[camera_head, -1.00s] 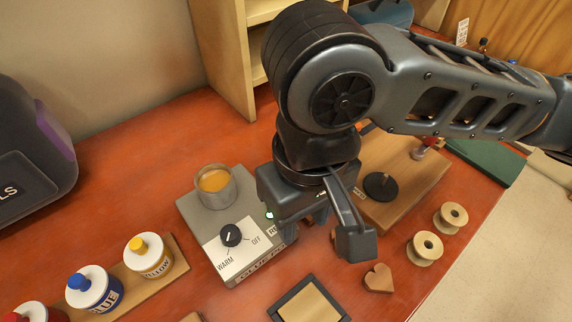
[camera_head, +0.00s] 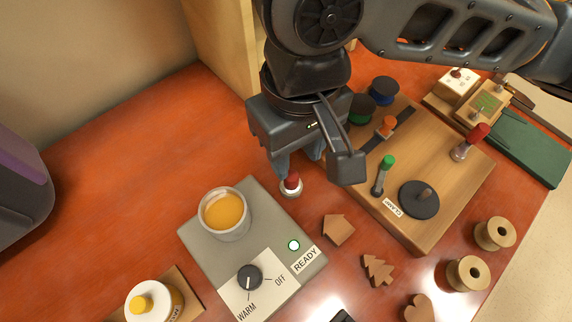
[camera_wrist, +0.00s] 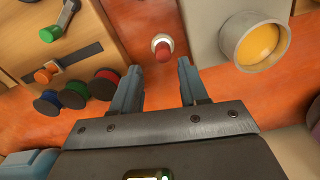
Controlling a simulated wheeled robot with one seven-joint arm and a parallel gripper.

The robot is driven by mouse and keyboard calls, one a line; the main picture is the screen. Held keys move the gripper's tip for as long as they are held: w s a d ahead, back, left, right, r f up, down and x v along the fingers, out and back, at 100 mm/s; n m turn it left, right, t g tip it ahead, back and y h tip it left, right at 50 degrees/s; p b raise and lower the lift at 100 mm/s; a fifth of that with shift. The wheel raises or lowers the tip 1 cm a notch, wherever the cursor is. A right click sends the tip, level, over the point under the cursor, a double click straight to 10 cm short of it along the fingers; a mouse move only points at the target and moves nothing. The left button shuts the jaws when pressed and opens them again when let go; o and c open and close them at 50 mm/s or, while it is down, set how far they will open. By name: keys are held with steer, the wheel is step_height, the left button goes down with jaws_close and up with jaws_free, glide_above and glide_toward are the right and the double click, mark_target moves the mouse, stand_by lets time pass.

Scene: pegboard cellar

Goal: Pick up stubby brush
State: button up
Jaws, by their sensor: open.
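A short piece with a red top and a pale ringed base (camera_head: 291,186) stands on the red-orange bench by the glue warmer's back right corner. It may be the stubby brush, but no bristles show. My gripper (camera_head: 298,160) is open and empty, pointing down just above and behind it, apart from it. In the wrist view the red-topped piece (camera_wrist: 162,47) lies just beyond the fingertips, in line with the gap between the fingers (camera_wrist: 159,78).
The grey warmer (camera_head: 190,233) holds a pot of amber liquid (camera_head: 224,212). A wooden board (camera_head: 430,220) with green and red handles stands to the right. Wooden shapes (camera_head: 338,229) and spools (camera_head: 494,234) lie in front.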

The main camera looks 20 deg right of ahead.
mark_target(292, 176)
steer(key=f, duration=0.3)
steer(key=f+b, duration=0.1)
steer(key=f, duration=0.3)
steer(key=shift+w+a+f, duration=0.1)
steer(key=shift+w+a, duration=0.05)
steer(key=shift+a, duration=0.05)
steer(key=shift+c, duration=0.4)
jaws_close()
step_height(292, 176, up, 10)
steer(key=shift+r+p, duration=0.1)
steer(key=shift+p, duration=0.8)
steer(key=shift+c, duration=1.8)
jaws_free()
jaws_close()
